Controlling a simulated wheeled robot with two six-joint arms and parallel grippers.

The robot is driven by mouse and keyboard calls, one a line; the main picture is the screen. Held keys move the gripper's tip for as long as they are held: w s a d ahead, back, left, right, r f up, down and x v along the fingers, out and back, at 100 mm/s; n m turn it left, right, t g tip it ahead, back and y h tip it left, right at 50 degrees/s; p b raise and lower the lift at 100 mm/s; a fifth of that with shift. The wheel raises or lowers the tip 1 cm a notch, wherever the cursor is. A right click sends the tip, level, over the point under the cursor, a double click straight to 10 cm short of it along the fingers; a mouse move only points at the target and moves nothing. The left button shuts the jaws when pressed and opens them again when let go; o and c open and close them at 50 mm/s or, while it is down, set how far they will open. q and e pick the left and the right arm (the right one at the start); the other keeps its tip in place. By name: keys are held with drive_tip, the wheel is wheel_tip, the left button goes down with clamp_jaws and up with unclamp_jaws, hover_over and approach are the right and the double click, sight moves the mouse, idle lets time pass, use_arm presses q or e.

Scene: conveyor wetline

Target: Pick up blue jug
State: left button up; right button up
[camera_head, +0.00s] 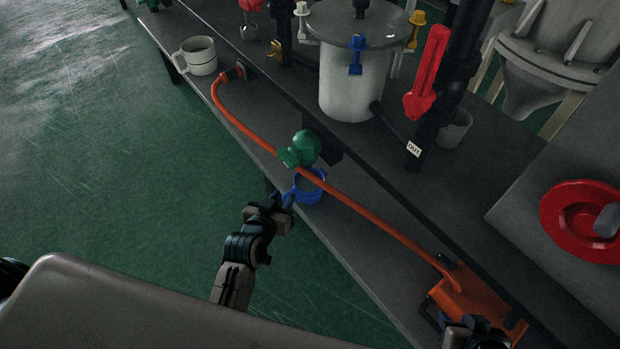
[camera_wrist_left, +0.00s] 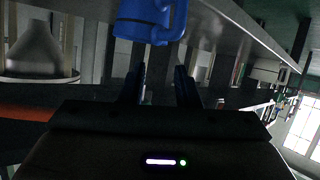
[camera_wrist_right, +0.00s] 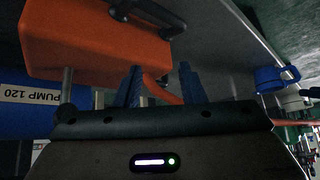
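The blue jug (camera_head: 309,191) stands on the lower grey shelf, below a green valve, its handle on the left side. The jug also shows in the right wrist view (camera_wrist_right: 273,79), at the right.
The green valve (camera_head: 304,149) hangs over the jug. A pale mug (camera_head: 199,58) stands at the shelf's far end. A white tank (camera_head: 350,80) and red wheel (camera_head: 582,222) stand above.

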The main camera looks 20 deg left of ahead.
drive_tip(key=shift+a+f+t+b, duration=0.15)
drive_tip(key=shift+a+t+b, duration=0.1)
drive_tip(key=shift+t+b, duration=0.05)
use_arm(q)
drive_tip(key=x, duration=0.6)
drive_tip(key=b+x, duration=0.1)
drive_tip(key=x, duration=0.2)
drive_tip(key=shift+w+a+f, duration=0.1)
drive_tip(key=shift+w+a, duration=0.15)
drive_tip(key=shift+a, duration=0.1)
use_arm(e)
drive_tip(key=shift+w+a+f+t+y, duration=0.25)
drive_tip(key=shift+w+f+t+y, duration=0.05)
drive_tip(key=shift+f, duration=0.05)
use_arm(q)
drive_tip(key=shift+w+f, duration=0.15)
drive_tip(key=shift+w, duration=0.3)
use_arm(e)
drive_tip(key=shift+w, duration=0.1)
use_arm(q)
clamp_jaws()
